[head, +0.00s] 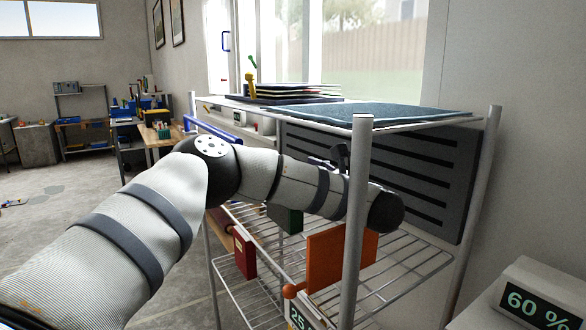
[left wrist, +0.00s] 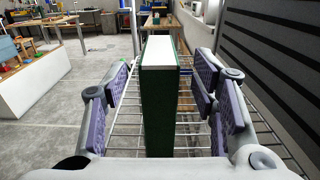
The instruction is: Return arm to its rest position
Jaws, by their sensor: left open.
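In the left wrist view my left gripper (left wrist: 162,80) is open. Its purple-padded fingers stand on either side of an upright green book (left wrist: 160,110) with a white top edge, with gaps visible on both sides. In the head view my left arm reaches into the metal wire rack (head: 400,268), and its gripper cannot be made out clearly. The green book (head: 285,218) shows there partly behind the arm. A red book (head: 244,252) and an orange book (head: 326,260) stand on the wire shelf. My right gripper is not in view.
A blue cloth (head: 385,112) lies on the rack's top shelf, beside a dark stack (head: 290,92). Rack posts (head: 354,220) stand close to my arm. A grey slotted panel (head: 440,180) is behind the rack. A display reading 60 % (head: 535,303) is at lower right. Open floor lies left.

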